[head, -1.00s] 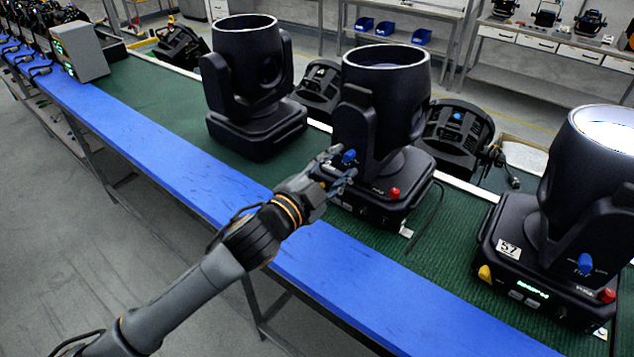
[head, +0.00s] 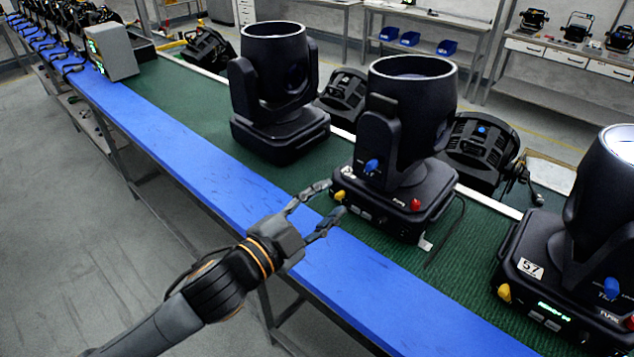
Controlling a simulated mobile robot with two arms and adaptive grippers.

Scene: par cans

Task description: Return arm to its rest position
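My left gripper (head: 328,204) is open and empty above the blue front strip (head: 361,276) of the bench. Its two fingers are spread apart and point toward the middle par can (head: 398,140). That par can is a black moving-head light with a blue knob, a yellow knob and a red knob. The fingertips appear close to its base, in front of the yellow knob (head: 339,196); I cannot tell the exact gap. My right gripper is not in view.
Another par can (head: 272,85) stands to the left and one with a "57" label (head: 597,220) to the right, on the green mat (head: 478,250). Black lamps (head: 481,146) lie behind. A grey box (head: 113,52) sits at far left. Floor is clear in front.

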